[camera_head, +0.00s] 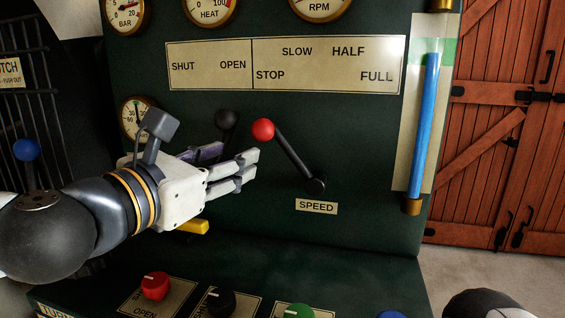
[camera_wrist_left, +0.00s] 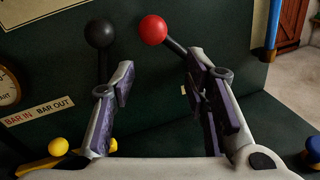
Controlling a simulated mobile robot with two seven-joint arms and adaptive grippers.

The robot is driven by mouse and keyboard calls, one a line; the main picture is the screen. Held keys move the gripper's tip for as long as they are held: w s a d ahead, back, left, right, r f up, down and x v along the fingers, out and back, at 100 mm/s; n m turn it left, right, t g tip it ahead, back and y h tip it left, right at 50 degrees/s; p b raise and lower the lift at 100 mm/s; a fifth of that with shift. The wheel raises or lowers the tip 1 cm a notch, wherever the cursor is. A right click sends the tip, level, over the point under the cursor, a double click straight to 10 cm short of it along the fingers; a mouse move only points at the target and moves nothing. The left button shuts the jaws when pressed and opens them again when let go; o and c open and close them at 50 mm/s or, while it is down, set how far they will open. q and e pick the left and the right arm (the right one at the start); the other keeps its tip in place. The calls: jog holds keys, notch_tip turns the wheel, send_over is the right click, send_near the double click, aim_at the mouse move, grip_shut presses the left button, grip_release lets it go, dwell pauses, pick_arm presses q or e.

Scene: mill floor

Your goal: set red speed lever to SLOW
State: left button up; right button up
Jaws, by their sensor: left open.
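The red speed lever (camera_head: 263,130) has a red ball on a dark rod. The rod leans up and left from its pivot above the SPEED label (camera_head: 316,206). Its ball is below the word STOP on the scale plate (camera_head: 330,64), which also reads SLOW, HALF and FULL. My left gripper (camera_head: 245,163) is open and empty, just left of the rod and below the ball. In the left wrist view, the red ball (camera_wrist_left: 153,29) is beyond the open fingertips (camera_wrist_left: 158,72), between them. No contact is visible. My right gripper is not in view.
A black-balled lever (camera_head: 227,118) stands close behind my left gripper; its ball shows in the left wrist view (camera_wrist_left: 100,33). A blue gauge tube (camera_head: 424,125) is to the right. Below are a red knob (camera_head: 155,285), a black knob (camera_head: 220,302) and a green knob (camera_head: 299,312).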

aim_at(257, 132)
pick_arm(q)
jog(key=shift+n+t, duration=0.3)
jog(key=x, duration=0.3)
jog(key=r+b+x, duration=0.1)
jog(key=x, duration=0.3)
jog(key=b+x, duration=0.1)
jog(key=x, duration=0.2)
jog(key=shift+w+r, duration=0.35)
jog(key=shift+w, duration=0.05)
jog(key=shift+w+d, duration=0.15)
jog(key=shift+w, duration=0.1)
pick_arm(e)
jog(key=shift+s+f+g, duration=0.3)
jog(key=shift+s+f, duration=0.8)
pick_arm(q)
jog(key=shift+c, duration=0.6)
grip_shut()
jog(key=s+d+r+m+p, duration=0.1)
jog(key=d+r+m+p, duration=0.2)
jog(key=d+m+p, duration=0.1)
jog(key=shift+s+d+m+g+y+p, duration=0.4)
jog(key=shift+d+p, duration=0.2)
jog(key=shift+d, duration=0.2)
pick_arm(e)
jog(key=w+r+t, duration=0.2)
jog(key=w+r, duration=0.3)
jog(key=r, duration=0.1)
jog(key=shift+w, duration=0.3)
